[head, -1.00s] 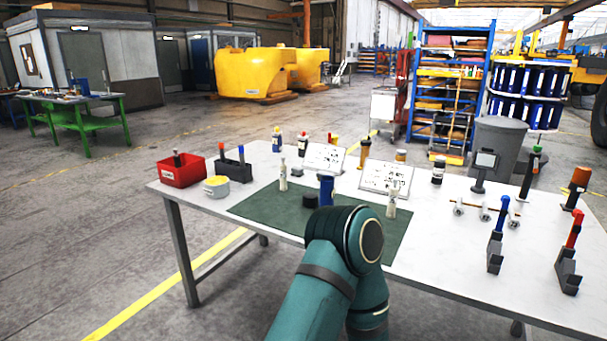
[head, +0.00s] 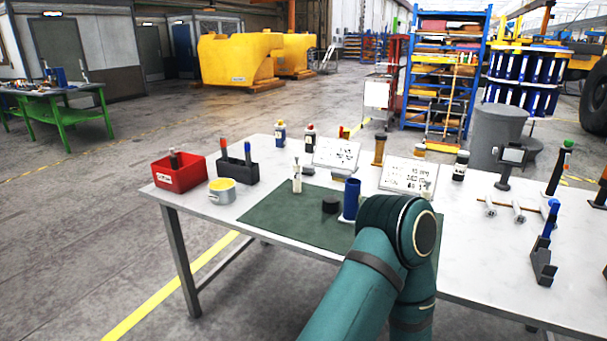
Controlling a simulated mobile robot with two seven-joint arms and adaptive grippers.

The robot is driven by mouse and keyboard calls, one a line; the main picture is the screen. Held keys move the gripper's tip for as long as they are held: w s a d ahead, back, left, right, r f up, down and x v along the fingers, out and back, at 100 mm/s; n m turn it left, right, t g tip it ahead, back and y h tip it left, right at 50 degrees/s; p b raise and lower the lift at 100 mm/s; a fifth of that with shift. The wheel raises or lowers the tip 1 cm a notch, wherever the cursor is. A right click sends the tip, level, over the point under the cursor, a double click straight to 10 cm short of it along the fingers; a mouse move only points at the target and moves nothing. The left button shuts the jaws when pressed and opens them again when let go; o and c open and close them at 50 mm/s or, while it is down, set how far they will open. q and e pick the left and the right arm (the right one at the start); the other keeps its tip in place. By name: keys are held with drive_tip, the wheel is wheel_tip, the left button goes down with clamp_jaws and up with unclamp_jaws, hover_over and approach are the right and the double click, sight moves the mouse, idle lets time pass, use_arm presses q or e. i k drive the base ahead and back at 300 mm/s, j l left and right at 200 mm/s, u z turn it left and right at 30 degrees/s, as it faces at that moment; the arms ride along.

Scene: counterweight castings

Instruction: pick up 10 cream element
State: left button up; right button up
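A slim cream, bottle-like piece (head: 297,180) stands upright on the left part of the green mat (head: 275,215) on the white table. A second pale upright piece (head: 427,190) shows just above my teal arm, its lower part hidden. Which of them is the cream element, I cannot tell. A blue cylinder (head: 351,199) and a short black round piece (head: 330,205) stand between them on the mat. My teal arm rises from the bottom and covers the mat's right part. Neither gripper is in view.
On the table (head: 170,190), a red bin (head: 180,175), a yellow-topped pot (head: 222,191) and a black holder (head: 238,170) stand at left. Sign boards (head: 336,154) and bottles line the back. Dark stands (head: 544,255) are at right. The mat's front left is clear.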

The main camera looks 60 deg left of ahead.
sight(296, 172)
drive_tip(key=k+j+z, duration=0.1)
drive_tip(key=j, duration=0.4)
drive_tip(key=j+z, duration=0.15)
drive_tip(key=j, duration=0.35)
drive_tip(key=k+j, duration=0.1)
drive_tip(key=j, duration=0.3)
drive_tip(key=k+j, duration=0.1)
drive_tip(key=j, duration=0.3)
drive_tip(key=k+j, duration=0.1)
drive_tip(key=j, duration=0.3)
drive_tip(key=k+j, duration=0.1)
drive_tip(key=j, duration=0.25)
drive_tip(key=k+j+z, duration=0.1)
drive_tip(key=j, duration=0.3)
